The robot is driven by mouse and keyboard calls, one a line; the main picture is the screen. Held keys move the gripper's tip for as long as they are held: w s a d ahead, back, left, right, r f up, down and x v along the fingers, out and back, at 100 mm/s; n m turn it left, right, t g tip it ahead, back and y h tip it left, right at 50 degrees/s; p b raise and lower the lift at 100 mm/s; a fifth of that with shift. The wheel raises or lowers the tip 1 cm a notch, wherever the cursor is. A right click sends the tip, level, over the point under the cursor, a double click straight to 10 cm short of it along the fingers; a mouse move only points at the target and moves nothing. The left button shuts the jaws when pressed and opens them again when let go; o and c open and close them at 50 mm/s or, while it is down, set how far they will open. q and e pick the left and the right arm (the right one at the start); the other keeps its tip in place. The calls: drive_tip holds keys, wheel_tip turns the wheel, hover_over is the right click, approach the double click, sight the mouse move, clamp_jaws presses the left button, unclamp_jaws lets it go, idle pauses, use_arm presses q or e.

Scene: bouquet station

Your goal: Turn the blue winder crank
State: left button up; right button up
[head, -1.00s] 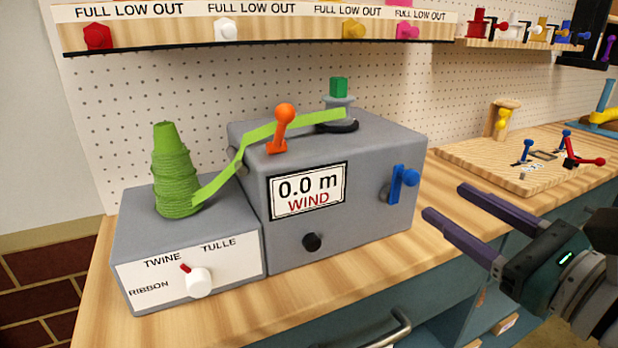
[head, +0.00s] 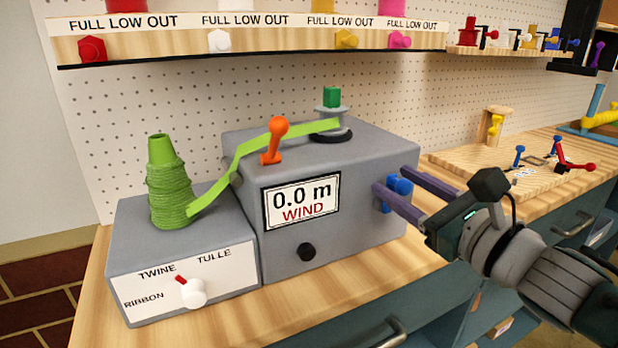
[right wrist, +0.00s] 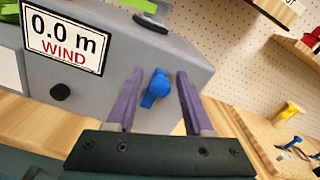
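The blue winder crank (head: 398,187) sticks out of the right side of the grey winder box (head: 350,215). The box's display (head: 301,203) reads 0.0 m and WIND. My right gripper (head: 391,186) is open, with its purple fingers on either side of the crank. In the right wrist view the crank (right wrist: 156,88) lies between the two fingertips (right wrist: 158,80), with a gap on both sides. The finger nearer the head camera partly covers the crank in the head view. My left gripper is not in view.
A green twine spool (head: 168,185) stands on a selector box (head: 180,265) at left, its green strand running past an orange lever (head: 274,142) to the winder top. A wooden board (head: 515,168) with small levers lies to the right. Bench is clear in front.

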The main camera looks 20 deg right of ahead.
drive_tip(key=c, duration=0.7)
clamp_jaws()
